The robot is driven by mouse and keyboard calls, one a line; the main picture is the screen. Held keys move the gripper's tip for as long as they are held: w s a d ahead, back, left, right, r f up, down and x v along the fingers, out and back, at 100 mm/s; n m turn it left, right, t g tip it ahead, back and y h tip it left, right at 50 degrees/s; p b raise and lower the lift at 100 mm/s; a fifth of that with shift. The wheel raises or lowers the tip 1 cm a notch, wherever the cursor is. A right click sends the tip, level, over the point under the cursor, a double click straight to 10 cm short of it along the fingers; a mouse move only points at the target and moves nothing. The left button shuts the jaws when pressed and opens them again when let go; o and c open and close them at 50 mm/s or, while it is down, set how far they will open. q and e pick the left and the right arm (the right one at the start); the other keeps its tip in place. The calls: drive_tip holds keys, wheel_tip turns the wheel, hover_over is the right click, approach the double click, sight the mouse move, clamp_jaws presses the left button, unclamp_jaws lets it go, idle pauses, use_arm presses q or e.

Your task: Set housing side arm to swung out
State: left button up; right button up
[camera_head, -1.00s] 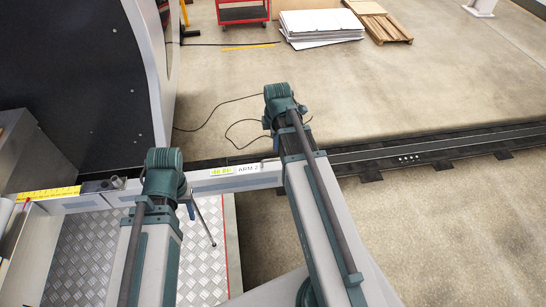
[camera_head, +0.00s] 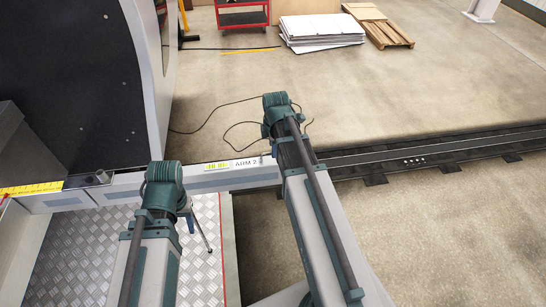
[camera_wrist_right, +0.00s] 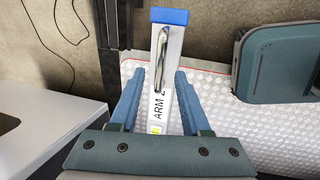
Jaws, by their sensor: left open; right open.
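The housing side arm (camera_head: 205,180) is a long pale grey beam labelled "ARM 2". It runs from the machine on the left across to my right arm in the head view. In the right wrist view the side arm (camera_wrist_right: 160,95) shows its blue end cap (camera_wrist_right: 169,16) and metal bar handle (camera_wrist_right: 160,55). My right gripper (camera_wrist_right: 158,73) is open, one finger on each side of the beam below the handle. I cannot tell whether they touch it. My left gripper (camera_head: 188,220) is open and apart from the handle, over the tread plate; its fingers are mostly hidden.
A dark machine housing (camera_head: 85,80) stands at the left. A tread plate floor (camera_head: 85,255) lies below the beam. A black floor rail (camera_head: 430,152) runs to the right. Loose cables lie behind the beam. A red cart (camera_head: 242,18), stacked sheets (camera_head: 322,30) and a pallet (camera_head: 388,33) stand far back.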

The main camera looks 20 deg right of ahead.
drive_tip(key=shift+w+f+b, duration=0.25)
drive_tip(key=shift+f+b, duration=0.35)
drive_tip(key=shift+f, duration=0.45)
drive_tip(key=shift+c, duration=0.2)
clamp_jaws()
idle(0.5)
